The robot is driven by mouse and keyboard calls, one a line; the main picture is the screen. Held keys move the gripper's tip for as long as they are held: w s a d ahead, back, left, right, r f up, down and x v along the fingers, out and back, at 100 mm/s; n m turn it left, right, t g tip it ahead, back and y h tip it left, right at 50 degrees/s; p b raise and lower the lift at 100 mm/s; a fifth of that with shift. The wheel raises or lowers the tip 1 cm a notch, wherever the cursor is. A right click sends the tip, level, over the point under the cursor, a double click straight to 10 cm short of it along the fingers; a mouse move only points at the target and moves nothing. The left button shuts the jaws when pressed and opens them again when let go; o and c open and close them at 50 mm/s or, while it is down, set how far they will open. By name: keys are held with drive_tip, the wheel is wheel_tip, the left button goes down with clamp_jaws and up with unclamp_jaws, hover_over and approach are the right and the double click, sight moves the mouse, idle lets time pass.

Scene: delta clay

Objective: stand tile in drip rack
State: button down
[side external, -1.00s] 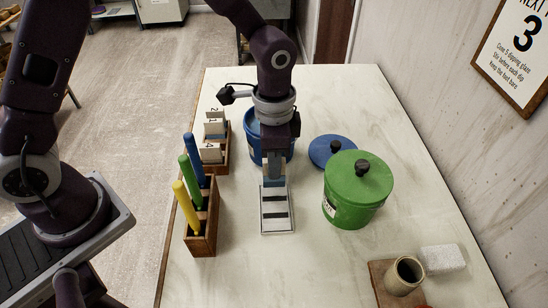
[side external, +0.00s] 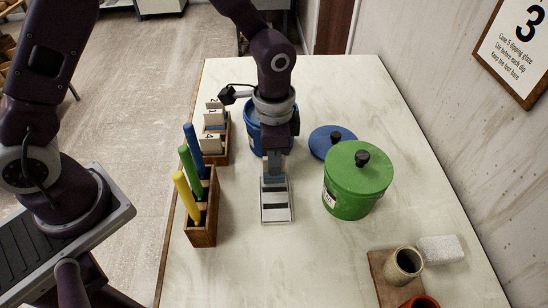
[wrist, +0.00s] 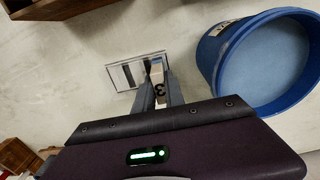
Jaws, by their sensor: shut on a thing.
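My gripper (side external: 275,178) points down over the far part of a small white drip rack (side external: 263,214) with dark slots. It is shut on a pale tile marked 3, seen on edge between the fingers in the wrist view (wrist: 158,86). In the side view my fingers mostly hide the tile. The drip rack also shows in the wrist view (wrist: 112,74), with the tile at its right part. I cannot tell whether the tile touches the rack or is in a slot.
A blue bucket (wrist: 222,60) stands close beside my gripper, its blue lid (side external: 322,143) on the table. A lidded green bucket (side external: 352,190) is to the right. Wooden holders with numbered tiles (side external: 212,140) and coloured-handled tools (side external: 203,232) stand left.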

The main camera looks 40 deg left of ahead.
drive_tip(key=shift+f, duration=0.1)
idle(0.3)
drive_tip(key=c, duration=1.3)
unclamp_jaws()
wheel_tip(320, 180, up, 6)
drive_tip(key=shift+r, duration=0.55)
